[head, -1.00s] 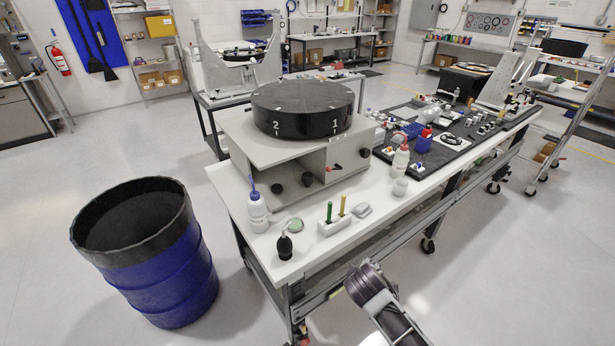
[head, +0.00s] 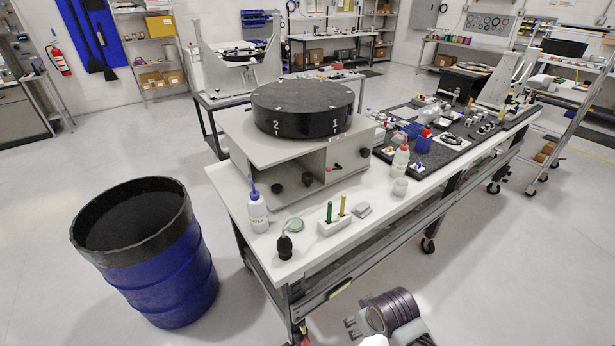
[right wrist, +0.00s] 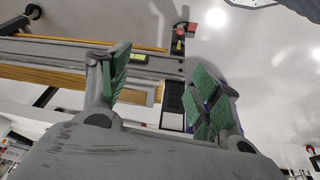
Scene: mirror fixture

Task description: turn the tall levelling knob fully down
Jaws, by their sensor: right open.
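The mirror fixture is a grey box stand (head: 240,130) on the white bench, with a black round disc (head: 303,108) marked 2 and 1 on top. Small black knobs show at its front: a left one (head: 278,187), a middle one (head: 307,179) and one at the right (head: 364,153). I cannot tell which is the tall levelling knob. My right gripper (head: 353,328) is low in front of the bench, well apart from the knobs. In the right wrist view its green-padded fingers (right wrist: 162,88) are spread and empty. My left gripper is not in view.
The bench (head: 345,245) holds a wash bottle (head: 258,212), a black dropper bottle (head: 284,246), a white block with green and yellow tools (head: 334,226) and a white bottle (head: 400,162). A blue drum (head: 170,285) stands at left. Open floor lies in front of the bench.

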